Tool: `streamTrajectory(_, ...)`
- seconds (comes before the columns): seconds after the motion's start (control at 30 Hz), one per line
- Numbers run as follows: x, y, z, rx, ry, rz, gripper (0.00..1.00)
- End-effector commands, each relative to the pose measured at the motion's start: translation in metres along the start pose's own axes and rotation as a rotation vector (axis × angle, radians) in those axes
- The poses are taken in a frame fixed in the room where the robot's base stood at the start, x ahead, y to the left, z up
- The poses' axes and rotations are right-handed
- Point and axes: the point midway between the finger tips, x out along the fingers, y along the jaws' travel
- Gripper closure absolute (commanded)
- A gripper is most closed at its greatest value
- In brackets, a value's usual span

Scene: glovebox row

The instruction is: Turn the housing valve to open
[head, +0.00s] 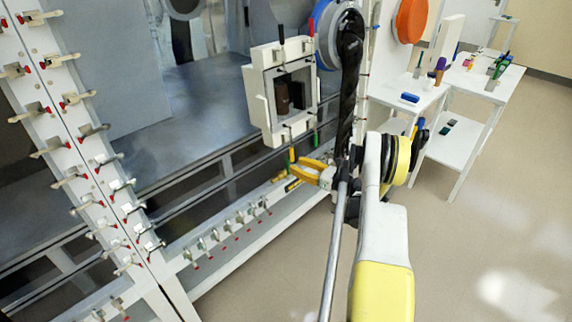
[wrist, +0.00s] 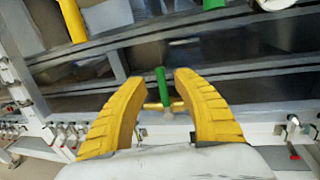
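A small valve with a green lever (wrist: 161,86) and a brass-coloured body stands between the fingers of my gripper (wrist: 160,77) in the wrist view. The lever points away from the gripper palm. The two yellow fingers are spread, one on each side of the lever, with gaps beside it. In the head view my gripper (head: 293,170) is low in front of the bench frame, below the white square housing (head: 262,108). The valve cannot be made out clearly there. Any lettering on the valve is not readable.
Yellow (wrist: 72,20) and green (wrist: 213,4) handles hang above the fingers in the wrist view. Rows of red-tipped clamps (head: 122,187) line the frame at left. White side tables (head: 420,93) with small items stand at right. The floor (head: 500,210) at right is clear.

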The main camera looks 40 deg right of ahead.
Motion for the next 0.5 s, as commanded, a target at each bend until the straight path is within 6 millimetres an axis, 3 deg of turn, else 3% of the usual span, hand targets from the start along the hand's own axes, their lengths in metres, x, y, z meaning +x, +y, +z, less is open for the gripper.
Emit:
streamTrajectory(0.2, 0.036, 0.000, -0.002, 0.001, -0.001, 0.001, 0.65)
streamTrajectory(0.5, 0.048, -0.001, 0.001, 0.001, -0.001, -0.002, 0.65)
